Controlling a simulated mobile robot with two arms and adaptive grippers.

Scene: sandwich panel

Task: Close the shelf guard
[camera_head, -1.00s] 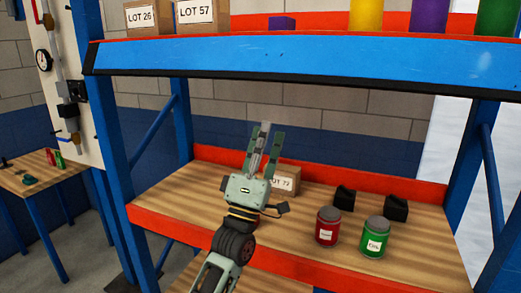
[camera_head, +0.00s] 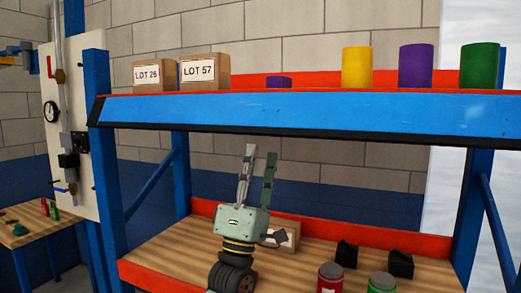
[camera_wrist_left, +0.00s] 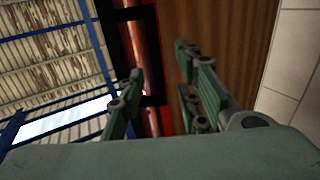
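The shelf guard appears to be the long blue panel (camera_head: 330,114) with a black lower edge along the front of the upper shelf. It slopes outward. My left gripper (camera_head: 261,154) points up just under the panel's lower edge, left of its middle, with a small gap in the picture. Its two fingers stand apart and nothing shows between them. In the left wrist view the open fingers (camera_wrist_left: 158,62) point toward a wooden board underside (camera_wrist_left: 205,25) and a red beam, with a black frame to the left. My right gripper is not in view.
Boxes (camera_head: 203,72), a small purple block (camera_head: 279,82) and several coloured cylinders (camera_head: 416,66) stand on the upper shelf. A carton (camera_head: 284,240), black bins (camera_head: 347,254) and jars (camera_head: 330,276) stand on the lower shelf. Blue posts (camera_head: 101,145) flank the rack.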

